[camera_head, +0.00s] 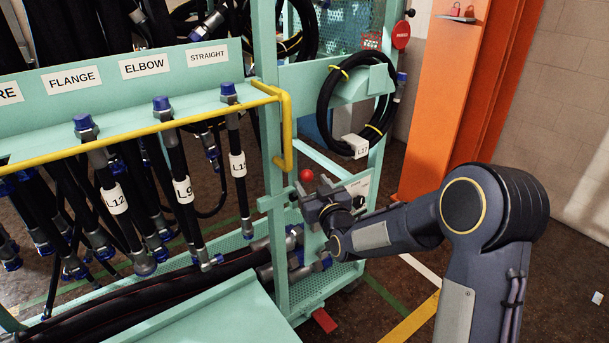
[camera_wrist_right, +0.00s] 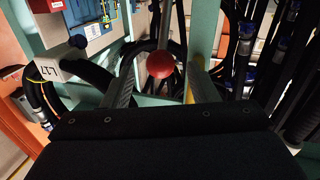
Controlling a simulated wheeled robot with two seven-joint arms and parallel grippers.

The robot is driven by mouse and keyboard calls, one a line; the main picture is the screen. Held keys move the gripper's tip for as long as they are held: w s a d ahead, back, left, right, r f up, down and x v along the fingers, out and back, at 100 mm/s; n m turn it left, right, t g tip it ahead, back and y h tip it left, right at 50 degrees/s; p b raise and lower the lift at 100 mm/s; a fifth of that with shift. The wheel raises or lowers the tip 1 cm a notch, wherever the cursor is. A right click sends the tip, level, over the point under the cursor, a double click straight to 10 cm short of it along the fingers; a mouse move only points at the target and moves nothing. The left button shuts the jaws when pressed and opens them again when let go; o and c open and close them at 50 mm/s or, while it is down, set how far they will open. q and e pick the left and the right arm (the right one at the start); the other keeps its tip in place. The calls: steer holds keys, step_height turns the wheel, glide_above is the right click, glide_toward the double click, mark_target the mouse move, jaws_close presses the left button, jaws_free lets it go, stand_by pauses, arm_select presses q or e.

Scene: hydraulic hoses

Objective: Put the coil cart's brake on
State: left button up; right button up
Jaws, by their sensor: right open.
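The coil cart is a mint-green frame (camera_head: 269,130) with a yellow rail, filling the left and middle of the head view. My right gripper (camera_head: 318,196) is at this end of the cart, close to the red knob. In the right wrist view the red knob (camera_wrist_right: 160,65) appears between the two spread fingers (camera_wrist_right: 160,88). I cannot tell whether they touch it. My left gripper is out of view.
A coiled black hose tagged L17 (camera_head: 348,110) hangs just above my right gripper. Labelled hoses (camera_head: 184,190) hang along the cart's left. A red pedal-like piece (camera_head: 324,320) shows low at the cart's corner. An orange pillar (camera_head: 446,100) stands behind, right.

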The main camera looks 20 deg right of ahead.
mark_target(304, 172)
steer(key=w, duration=0.4)
steer(key=w+p, duration=0.1)
steer(key=w, duration=0.1)
steer(key=shift+w+a, duration=0.25)
jaws_close()
